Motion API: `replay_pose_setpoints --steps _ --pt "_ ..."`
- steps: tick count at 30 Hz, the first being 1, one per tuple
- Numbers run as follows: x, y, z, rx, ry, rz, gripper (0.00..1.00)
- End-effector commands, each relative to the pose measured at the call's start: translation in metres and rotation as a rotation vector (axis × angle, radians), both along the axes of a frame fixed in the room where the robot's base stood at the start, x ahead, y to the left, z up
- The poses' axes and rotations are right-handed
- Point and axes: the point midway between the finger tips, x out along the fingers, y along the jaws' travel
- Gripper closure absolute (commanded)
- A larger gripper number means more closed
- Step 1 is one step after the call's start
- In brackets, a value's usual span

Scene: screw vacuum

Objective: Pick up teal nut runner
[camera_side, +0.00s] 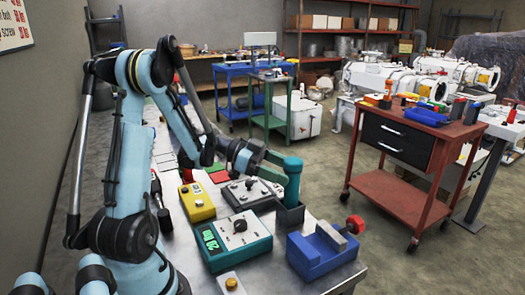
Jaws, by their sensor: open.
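The teal nut runner (293,182) stands upright on the workbench, its lower end in a dark square holder (290,215). My gripper (277,167) reaches in from the left at the nut runner's upper part, below its rounded top. Its jaws are open, and the fingertips are at or very near the tool. I cannot tell whether they touch it. The holder hides the tool's lower end.
On the bench (345,276) are a yellow box (197,203), a dark grey knobbed unit (250,196), a teal meter (238,243) with a green display, and a blue vise (318,255) with a red knob. A red cart (405,190) stands apart on the right.

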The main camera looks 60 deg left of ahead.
Motion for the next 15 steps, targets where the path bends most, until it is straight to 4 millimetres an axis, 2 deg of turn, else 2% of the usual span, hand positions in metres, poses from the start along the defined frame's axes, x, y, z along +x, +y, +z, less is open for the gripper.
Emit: replay_pose_setpoints --steps 8,15 --pt "0.021 -0.020 -0.016 0.001 -0.001 -0.004 0.28" --pt "0.035 -0.033 -0.022 0.000 0.000 -0.001 0.28"
